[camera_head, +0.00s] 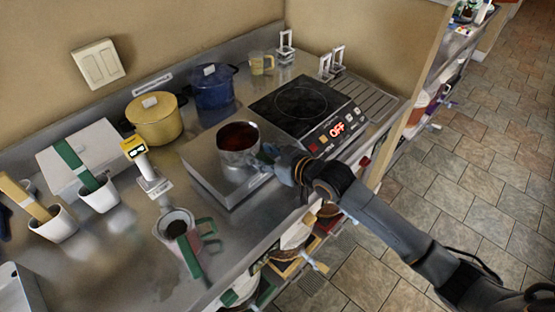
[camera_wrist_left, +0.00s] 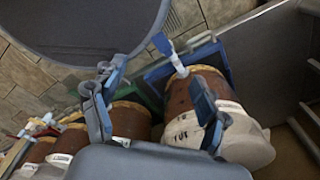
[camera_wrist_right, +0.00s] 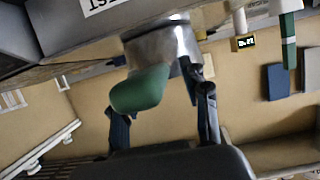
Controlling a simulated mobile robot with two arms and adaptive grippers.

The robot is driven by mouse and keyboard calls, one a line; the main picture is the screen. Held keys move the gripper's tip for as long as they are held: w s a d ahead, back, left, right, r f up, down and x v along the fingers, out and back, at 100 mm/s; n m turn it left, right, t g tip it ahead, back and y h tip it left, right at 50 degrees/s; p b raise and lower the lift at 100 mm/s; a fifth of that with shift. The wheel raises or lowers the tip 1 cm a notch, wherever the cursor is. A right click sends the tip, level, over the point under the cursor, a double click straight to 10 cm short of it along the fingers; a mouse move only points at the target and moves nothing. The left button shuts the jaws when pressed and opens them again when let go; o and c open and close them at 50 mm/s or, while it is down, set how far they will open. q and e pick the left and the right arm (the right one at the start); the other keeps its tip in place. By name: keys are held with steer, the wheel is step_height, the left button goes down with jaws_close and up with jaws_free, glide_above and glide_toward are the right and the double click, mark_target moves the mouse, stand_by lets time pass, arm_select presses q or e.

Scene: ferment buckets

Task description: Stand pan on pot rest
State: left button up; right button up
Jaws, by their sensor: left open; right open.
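The small metal pan (camera_head: 238,158), with dark red contents, appears on or just above a raised steel slab (camera_head: 214,191), probably the pot rest; exact contact is hard to tell. In the right wrist view the pan (camera_wrist_right: 160,47) shows its green handle (camera_wrist_right: 140,90). My right gripper (camera_head: 272,160) is at the handle, on the pan's right side. In the right wrist view its open fingers (camera_wrist_right: 155,100) lie on either side of the handle. My left gripper (camera_wrist_left: 153,100) is open and empty above jars below the counter; it is outside the head view.
An induction hob (camera_head: 300,103) reading OFF is right of the slab. Yellow (camera_head: 155,122) and blue (camera_head: 213,90) lidded pots stand behind. Jars (camera_wrist_left: 195,100) fill a lower shelf.

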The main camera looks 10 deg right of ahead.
steer(key=b+v, duration=0.2)
steer(key=v, duration=0.9)
steer(key=shift+s+d, duration=0.2)
steer(key=shift+s, duration=0.05)
